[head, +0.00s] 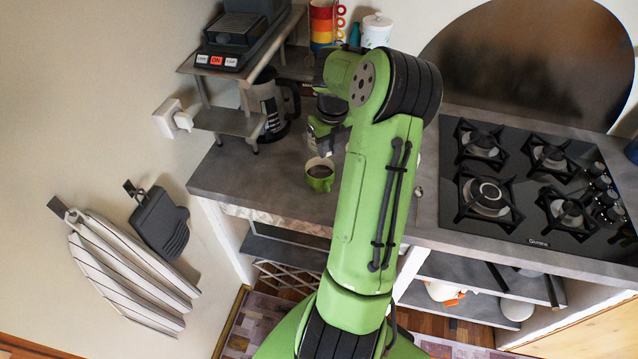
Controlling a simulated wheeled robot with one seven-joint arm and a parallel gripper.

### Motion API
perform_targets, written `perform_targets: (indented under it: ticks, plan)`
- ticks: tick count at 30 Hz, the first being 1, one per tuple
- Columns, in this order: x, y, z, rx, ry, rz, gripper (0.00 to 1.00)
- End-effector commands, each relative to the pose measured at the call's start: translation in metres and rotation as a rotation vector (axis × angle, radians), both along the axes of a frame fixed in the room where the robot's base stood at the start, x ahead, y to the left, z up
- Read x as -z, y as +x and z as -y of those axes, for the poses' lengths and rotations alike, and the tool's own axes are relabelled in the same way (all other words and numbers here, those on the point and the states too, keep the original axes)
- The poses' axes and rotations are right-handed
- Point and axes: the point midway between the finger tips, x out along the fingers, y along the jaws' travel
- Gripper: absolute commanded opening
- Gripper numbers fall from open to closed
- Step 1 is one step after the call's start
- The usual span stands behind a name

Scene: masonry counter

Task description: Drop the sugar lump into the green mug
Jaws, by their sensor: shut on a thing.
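The green mug (319,182) stands upright on the grey counter, left of my arm, with dark liquid inside. My gripper (325,149) is just above the mug's rim, pointing down, and it is shut on the sugar lump. The lump is too small and too covered by the fingers to make out clearly. I cannot tell whether the fingers touch the rim. My green arm crosses the middle of the view and hides part of the counter to the right of the mug.
A coffee maker with a glass jug (270,105) stands behind and left of the mug, by a metal shelf (228,122). A gas hob (535,190) is on the right. Stacked coloured cups (322,25) and a white canister (376,30) stand at the back.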

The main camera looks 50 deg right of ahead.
Motion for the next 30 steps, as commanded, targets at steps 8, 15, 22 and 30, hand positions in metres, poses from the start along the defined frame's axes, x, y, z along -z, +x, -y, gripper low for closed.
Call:
perform_targets:
  ticks: [8,15,22,30]
  plan:
    - [0.005,0.000,0.000,0.000,0.000,0.001,0.00]
    - [0.005,0.000,0.000,-0.001,-0.001,0.001,0.51]
    - [0.004,0.000,0.000,-0.001,-0.001,0.001,0.51]
    - [-0.048,-0.005,-0.001,0.001,-0.007,0.004,0.51]
